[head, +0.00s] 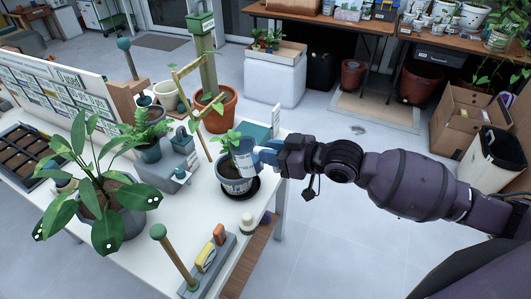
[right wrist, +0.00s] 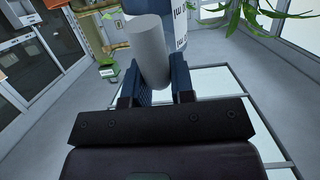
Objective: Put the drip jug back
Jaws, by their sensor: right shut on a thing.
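The drip jug (head: 243,158) is white with dark print, and it also shows in the right wrist view (right wrist: 178,22). My right gripper (head: 268,156) is shut on its thick grey handle (right wrist: 151,48), which stands between the blue fingers. The jug is at the rim of a small grey pot (head: 236,185) with a green seedling, overlapping it in the head view; I cannot tell whether they touch. The pot stands on a black saucer (head: 254,189) near the right edge of the white table (head: 213,222). My left gripper is not in view.
A teal box (head: 254,131) and an upright white tag (head: 276,117) are behind the jug. A terracotta pot (head: 216,113) with a trellis stands behind left. A large leafy plant (head: 112,205) fills the left. A tool holder (head: 212,264) is in front.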

